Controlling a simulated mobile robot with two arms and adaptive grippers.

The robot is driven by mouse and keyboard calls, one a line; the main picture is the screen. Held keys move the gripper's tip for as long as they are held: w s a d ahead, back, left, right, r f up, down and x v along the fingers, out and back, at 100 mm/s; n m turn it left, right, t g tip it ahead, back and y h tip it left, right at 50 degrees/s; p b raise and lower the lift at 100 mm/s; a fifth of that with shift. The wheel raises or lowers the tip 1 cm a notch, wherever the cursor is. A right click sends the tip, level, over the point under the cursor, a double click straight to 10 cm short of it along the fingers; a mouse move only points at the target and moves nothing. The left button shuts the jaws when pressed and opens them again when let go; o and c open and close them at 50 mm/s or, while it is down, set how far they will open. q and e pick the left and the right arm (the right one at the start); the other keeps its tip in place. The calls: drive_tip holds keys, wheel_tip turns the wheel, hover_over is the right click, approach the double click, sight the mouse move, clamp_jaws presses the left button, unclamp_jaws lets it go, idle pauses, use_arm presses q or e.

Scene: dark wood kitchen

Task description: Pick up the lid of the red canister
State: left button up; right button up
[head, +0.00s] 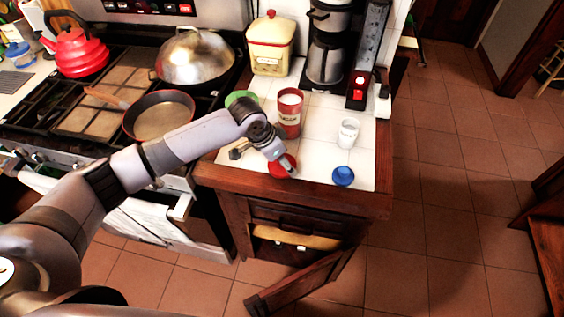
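The red canister (290,118) stands upright on the white tiled counter, its top uncovered and pale inside. A round red lid (277,171) lies on the counter in front of it, near the front edge. My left gripper (284,162) reaches down from the left over the red lid and covers part of it. Its fingertips overlap the lid in the picture; I cannot tell whether they touch it or how far apart they are. My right gripper is not in view.
A blue lid (343,176), a white canister (348,133) and a green lid (241,98) are nearby. A coffee maker (327,58) and yellow canister (270,45) stand behind. A frying pan (160,116) is on the stove. A cabinet door (300,287) hangs open below.

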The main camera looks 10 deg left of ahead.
use_arm(q)
drive_tip(key=c, duration=0.6)
drive_tip(key=shift+r, duration=0.15)
